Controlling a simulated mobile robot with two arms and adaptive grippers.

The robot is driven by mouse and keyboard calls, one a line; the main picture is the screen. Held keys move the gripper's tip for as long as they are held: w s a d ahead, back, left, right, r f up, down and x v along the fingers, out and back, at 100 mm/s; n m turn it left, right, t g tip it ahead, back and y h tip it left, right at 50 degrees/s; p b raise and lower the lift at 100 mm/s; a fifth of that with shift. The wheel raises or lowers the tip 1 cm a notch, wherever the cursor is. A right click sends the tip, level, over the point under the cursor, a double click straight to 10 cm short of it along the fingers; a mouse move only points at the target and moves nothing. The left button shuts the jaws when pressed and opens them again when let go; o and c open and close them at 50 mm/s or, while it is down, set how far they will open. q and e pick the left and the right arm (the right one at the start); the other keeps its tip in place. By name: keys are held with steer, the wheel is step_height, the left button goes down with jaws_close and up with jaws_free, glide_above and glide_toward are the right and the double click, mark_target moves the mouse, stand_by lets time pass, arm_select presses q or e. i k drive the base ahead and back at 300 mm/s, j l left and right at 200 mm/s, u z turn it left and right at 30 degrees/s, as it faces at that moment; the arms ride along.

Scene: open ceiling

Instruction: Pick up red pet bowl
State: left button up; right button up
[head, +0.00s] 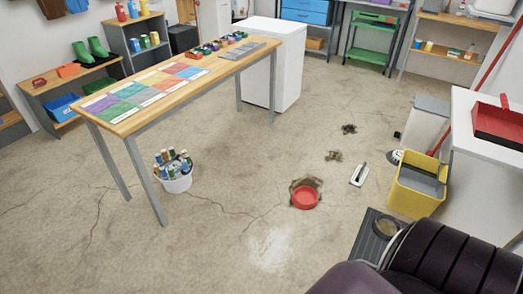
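A round red pet bowl (305,198) sits upright on the concrete floor, a little right of the middle in the head view. A brown patch (306,182) lies against its far side; I cannot tell whether it is dirt or something else. The bowl's rim shows clearly and nothing covers it from above.
A long wooden table (110,128) stands left, with a white bucket (178,184) of bottles by it. A white hand tool (359,174), yellow bucket (410,200) and dark mat (365,243) lie right of the bowl. Floor in front is clear.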

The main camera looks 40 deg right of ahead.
mark_target(303, 198)
steer(key=i+z, duration=0.3)
steer(key=i, duration=0.15)
steer(key=i+j+z, duration=0.1)
steer(key=i+z, duration=0.2)
steer(key=i+j+z, duration=0.3)
steer(key=i, duration=0.25)
